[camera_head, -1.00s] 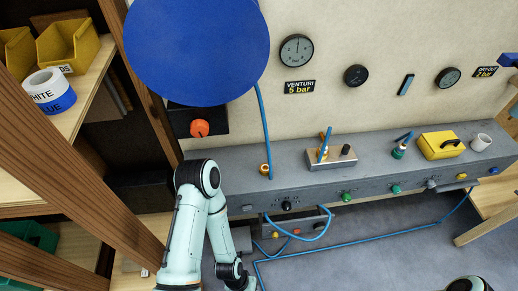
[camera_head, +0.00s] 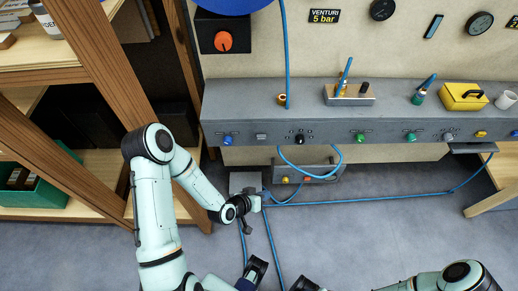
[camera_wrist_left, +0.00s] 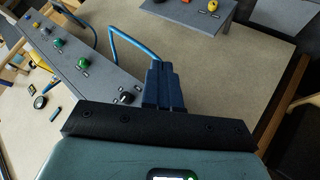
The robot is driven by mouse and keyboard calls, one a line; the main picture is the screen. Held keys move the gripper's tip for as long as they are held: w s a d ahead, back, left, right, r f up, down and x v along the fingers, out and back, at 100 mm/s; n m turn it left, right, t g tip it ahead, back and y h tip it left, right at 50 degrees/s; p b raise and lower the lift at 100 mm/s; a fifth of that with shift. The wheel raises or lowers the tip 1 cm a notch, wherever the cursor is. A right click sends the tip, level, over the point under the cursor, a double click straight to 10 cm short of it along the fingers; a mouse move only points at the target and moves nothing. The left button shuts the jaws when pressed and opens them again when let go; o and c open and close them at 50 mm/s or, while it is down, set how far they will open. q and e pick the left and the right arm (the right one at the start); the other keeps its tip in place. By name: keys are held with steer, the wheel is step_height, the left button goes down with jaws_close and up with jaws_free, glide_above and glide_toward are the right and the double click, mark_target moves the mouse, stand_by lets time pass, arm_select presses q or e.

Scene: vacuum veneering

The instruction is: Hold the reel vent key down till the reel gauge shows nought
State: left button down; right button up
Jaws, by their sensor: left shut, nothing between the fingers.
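My left gripper (camera_head: 257,199) is shut and empty, low beside a small wall box and below the long grey console. In the left wrist view its dark blue fingers (camera_wrist_left: 164,85) are together near a blue hose loop. The low box (camera_head: 310,175) carries small coloured keys, yellow (camera_head: 285,180) among them; the box also shows in the left wrist view (camera_wrist_left: 185,12). I cannot read which key is the reel vent. Two black gauges (camera_head: 382,9) (camera_head: 480,23) show on the wall; their readings are too small. Part of my right arm (camera_head: 460,275) shows; its gripper's state is unclear.
The console front (camera_head: 240,135) has several coloured knobs. On top are a tool block (camera_head: 349,97), a yellow box (camera_head: 463,97) and a white mug (camera_head: 506,99). Blue hoses (camera_head: 395,197) cross the floor. A wooden shelf (camera_head: 100,75) stands left.

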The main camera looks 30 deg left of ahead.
mark_target(261, 137)
arm_select(q)
steer(key=w+a+r+t+b, duration=0.2)
steer(key=w+a+r+t, duration=0.2)
steer(key=w+a+r, duration=0.1)
steer(key=shift+w+r+y, duration=0.3)
steer(key=shift+w+r, duration=0.15)
steer(key=shift+w, duration=0.1)
steer(key=w+a, duration=0.4)
steer(key=w, duration=0.3)
steer(key=shift+w+a+b, duration=0.2)
steer(key=shift+a+b, duration=0.1)
steer(key=shift+w, duration=0.1)
stand_by(1.6)
steer(key=shift+w+a, duration=0.25)
